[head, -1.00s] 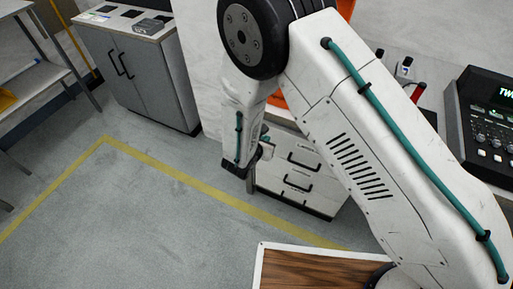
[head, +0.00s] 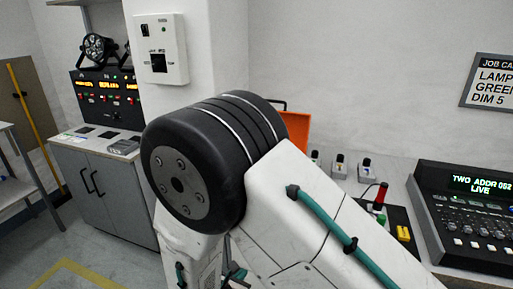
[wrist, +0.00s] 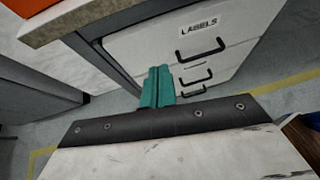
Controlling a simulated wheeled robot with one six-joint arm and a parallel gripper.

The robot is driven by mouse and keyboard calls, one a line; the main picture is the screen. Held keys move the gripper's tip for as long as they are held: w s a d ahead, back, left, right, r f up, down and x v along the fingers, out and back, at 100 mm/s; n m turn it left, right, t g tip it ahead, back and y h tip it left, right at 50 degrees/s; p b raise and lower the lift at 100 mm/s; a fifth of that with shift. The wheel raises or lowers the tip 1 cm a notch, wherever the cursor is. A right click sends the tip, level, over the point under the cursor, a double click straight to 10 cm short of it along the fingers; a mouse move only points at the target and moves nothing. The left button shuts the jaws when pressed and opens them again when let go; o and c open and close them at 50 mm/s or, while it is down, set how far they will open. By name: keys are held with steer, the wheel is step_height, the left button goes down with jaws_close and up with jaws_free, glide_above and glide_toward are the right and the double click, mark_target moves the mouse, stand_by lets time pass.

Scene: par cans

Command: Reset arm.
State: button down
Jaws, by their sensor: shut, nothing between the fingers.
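My gripper shows in the wrist view (wrist: 158,87) as two teal fingers pressed together with nothing between them. Beyond it stands a white drawer unit (wrist: 195,45) marked "LABELS", with several black handles. The fingers appear in front of the unit's left edge; I cannot tell whether they touch it.
A par can (head: 98,46) sits on a rack of lit displays (head: 106,95) above a grey cabinet (head: 105,185). A lighting console (head: 475,215) stands right on the bench. An orange case (head: 297,128) is behind my arm. Open floor lies lower left.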

steer(key=s+d+r+m+g+h, duration=0.2)
steer(key=s+d+r+m+g, duration=0.15)
steer(key=d+r+m, duration=0.5)
steer(key=s+d+r+m+g+h, duration=0.25)
steer(key=d+r+m+g, duration=0.25)
steer(key=d+r+m, duration=0.35)
steer(key=s+d+r+m+y, duration=0.9)
steer(key=s+d+r+m, duration=0.4)
steer(key=r, duration=0.5)
steer(key=shift+s+d+r+m+g, duration=0.25)
steer(key=shift+s+d+m+g, duration=0.2)
steer(key=shift+s+d, duration=0.6)
steer(key=shift+s+a+y, duration=0.1)
steer(key=shift+y, duration=0.15)
